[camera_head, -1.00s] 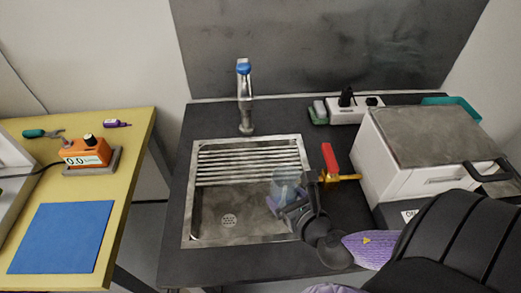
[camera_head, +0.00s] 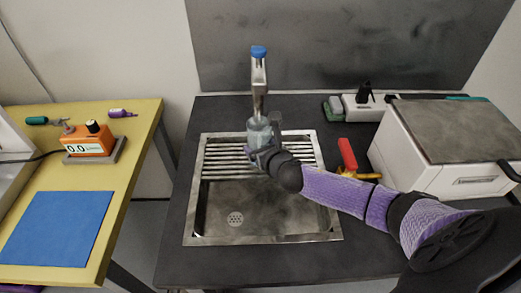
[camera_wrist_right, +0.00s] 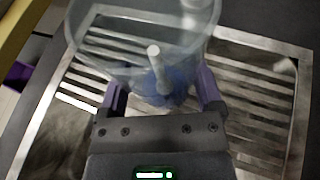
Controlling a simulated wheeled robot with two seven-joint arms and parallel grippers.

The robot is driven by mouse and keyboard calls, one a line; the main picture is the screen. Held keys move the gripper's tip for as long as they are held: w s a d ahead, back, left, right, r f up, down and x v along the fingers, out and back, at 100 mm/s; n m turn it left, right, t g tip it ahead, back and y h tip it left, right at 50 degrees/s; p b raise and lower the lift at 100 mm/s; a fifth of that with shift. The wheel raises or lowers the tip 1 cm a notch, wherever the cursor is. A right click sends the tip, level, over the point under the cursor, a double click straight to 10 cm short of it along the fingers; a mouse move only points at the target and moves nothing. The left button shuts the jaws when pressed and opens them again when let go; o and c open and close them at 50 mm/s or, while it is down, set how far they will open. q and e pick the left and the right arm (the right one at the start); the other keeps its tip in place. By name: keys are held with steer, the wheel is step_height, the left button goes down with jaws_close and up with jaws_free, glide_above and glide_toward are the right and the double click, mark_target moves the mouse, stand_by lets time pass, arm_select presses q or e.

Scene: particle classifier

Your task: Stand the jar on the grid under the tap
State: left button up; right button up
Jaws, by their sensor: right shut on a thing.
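The jar (camera_head: 259,132) is clear with a bluish tint. My right gripper (camera_head: 265,152) is shut on it and holds it upright at the grid (camera_head: 225,158), below the tap (camera_head: 258,85) with the blue top. In the right wrist view the jar (camera_wrist_right: 140,40) fills the top, between the fingers of my right gripper (camera_wrist_right: 163,92), with the slats of the grid (camera_wrist_right: 255,95) behind it. I cannot tell whether the jar's base touches the slats. My left gripper is not in view.
The open sink basin (camera_head: 265,210) lies in front of the grid. A red-handled tool (camera_head: 347,155) and a white box with a grey top (camera_head: 440,145) stand at the right. A yellow table (camera_head: 125,175) with an orange meter (camera_head: 90,142) and blue mat (camera_head: 55,228) is at the left.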

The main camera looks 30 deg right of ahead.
steer(key=shift+r, duration=0.1)
steer(key=o, duration=1.1)
steer(key=shift+s+r, duration=0.15)
steer(key=shift+s, duration=0.15)
arm_select(q)
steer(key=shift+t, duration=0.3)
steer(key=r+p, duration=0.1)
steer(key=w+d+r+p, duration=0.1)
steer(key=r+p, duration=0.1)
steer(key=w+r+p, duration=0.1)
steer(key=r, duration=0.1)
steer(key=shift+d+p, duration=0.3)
steer(key=shift+p, duration=0.1)
arm_select(e)
steer(key=v, duration=1.1)
steer(key=shift+s+a, duration=0.1)
steer(key=shift+s, duration=0.1)
